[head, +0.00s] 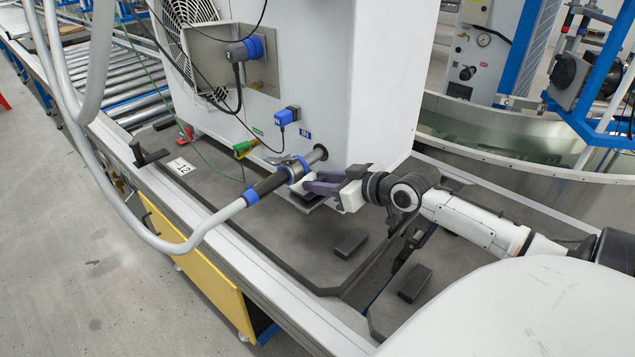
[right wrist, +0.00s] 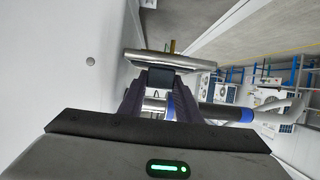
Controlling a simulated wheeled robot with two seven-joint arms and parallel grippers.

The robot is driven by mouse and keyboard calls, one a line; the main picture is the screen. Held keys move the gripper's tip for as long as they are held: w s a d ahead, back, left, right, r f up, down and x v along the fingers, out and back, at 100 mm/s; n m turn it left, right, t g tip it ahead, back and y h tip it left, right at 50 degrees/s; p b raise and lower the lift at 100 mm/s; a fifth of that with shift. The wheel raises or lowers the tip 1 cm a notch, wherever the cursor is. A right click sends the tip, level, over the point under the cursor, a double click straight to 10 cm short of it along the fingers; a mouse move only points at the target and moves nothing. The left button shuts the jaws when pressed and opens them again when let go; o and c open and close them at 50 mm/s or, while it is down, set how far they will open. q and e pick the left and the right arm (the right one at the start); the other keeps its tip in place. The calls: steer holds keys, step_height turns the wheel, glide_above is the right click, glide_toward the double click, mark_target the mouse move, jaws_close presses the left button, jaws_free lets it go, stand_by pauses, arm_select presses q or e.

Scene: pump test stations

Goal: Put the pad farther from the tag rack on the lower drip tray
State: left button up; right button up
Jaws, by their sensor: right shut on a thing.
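My right gripper (head: 308,187) is at the hose coupling (head: 296,168) on the white cabinet's lower front. Its purple fingers are shut on a small dark block, which shows between the fingertips in the right wrist view (right wrist: 160,79); whether it is a pad is hard to tell. A silvery tray-like piece (right wrist: 168,63) lies just beyond the fingertips; contact with the block is unclear. Two dark pad-like blocks (head: 350,243) (head: 413,283) lie on the dark plates. I cannot clearly identify the tag rack or the lower drip tray. My left gripper is out of view.
The white cabinet (head: 375,80) stands behind the gripper. A thick grey hose (head: 205,235) runs left from the coupling. A thin green cable (head: 212,160) hangs in front. A black bracket (head: 148,155) and a white number card (head: 181,166) are at left. A roller conveyor (head: 115,75) lies behind.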

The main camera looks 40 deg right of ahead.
steer(key=shift+w, duration=0.5)
steer(key=shift+f, duration=0.3)
steer(key=shift+f, duration=0.15)
steer(key=o, duration=1)
steer(key=shift+r, duration=0.2)
steer(key=shift+s, duration=0.25)
steer(key=p+v, duration=0.2)
steer(key=v, duration=0.9)
steer(key=shift+s+r, duration=0.1)
steer(key=shift+s, duration=0.15)
